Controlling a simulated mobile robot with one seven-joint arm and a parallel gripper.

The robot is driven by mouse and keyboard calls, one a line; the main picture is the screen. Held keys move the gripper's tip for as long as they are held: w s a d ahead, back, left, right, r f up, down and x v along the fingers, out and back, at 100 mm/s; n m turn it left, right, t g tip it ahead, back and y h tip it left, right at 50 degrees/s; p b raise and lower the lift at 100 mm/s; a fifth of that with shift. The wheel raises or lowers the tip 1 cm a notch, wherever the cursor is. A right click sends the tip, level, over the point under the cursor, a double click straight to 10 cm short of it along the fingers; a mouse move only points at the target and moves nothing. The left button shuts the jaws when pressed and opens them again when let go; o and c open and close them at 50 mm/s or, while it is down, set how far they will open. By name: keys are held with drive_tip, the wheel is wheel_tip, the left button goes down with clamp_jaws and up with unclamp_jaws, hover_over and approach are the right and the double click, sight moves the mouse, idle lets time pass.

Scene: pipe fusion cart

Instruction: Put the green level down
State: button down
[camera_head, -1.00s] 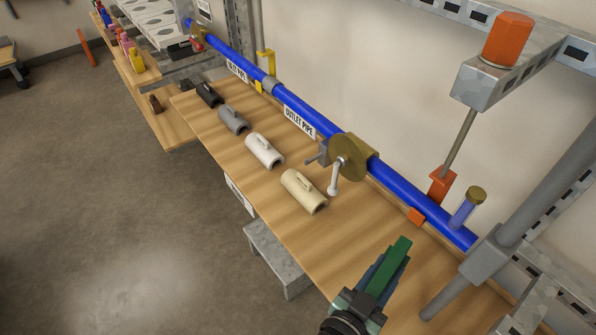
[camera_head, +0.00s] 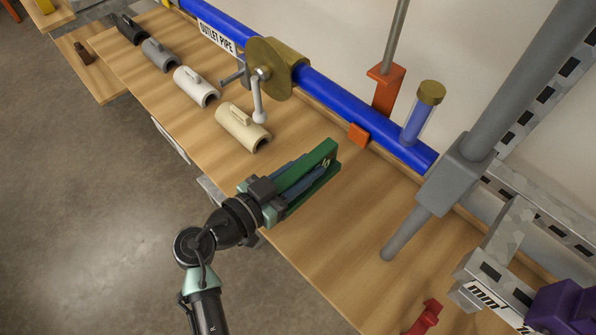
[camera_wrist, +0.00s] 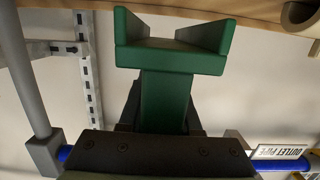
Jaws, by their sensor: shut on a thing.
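The green level (camera_head: 322,158), a green piece with a channel-like shape, is held out in front of my gripper (camera_head: 290,180) in the head view. My gripper is shut on it. The level appears above the wooden bench top (camera_head: 335,235); I cannot tell how high. In the wrist view the level (camera_wrist: 170,62) fills the upper middle, its channel end facing away from the dark gripper body. The fingers' contact with it is mostly hidden there.
A cream sleeve (camera_head: 240,125) and a white sleeve (camera_head: 195,85) lie left of the level. The blue pipe (camera_head: 335,100) with its brass clamp (camera_head: 275,65) runs behind. A grey post (camera_head: 465,160) stands right, a red item (camera_head: 425,318) at the front. Bare bench lies between.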

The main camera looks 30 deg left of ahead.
drive_tip(key=shift+f+b, duration=0.3)
drive_tip(key=shift+f, duration=2.2)
drive_tip(key=shift+f+b, duration=0.2)
drive_tip(key=shift+b, duration=0.1)
drive_tip(key=c, duration=0.6)
unclamp_jaws()
drive_tip(key=shift+r, duration=0.1)
drive_tip(key=shift+r+p, duration=0.2)
drive_tip(key=shift+p, duration=0.2)
drive_tip(key=v, duration=1.2)
drive_tip(key=shift+f+b, duration=0.2)
drive_tip(key=shift+b, duration=0.25)
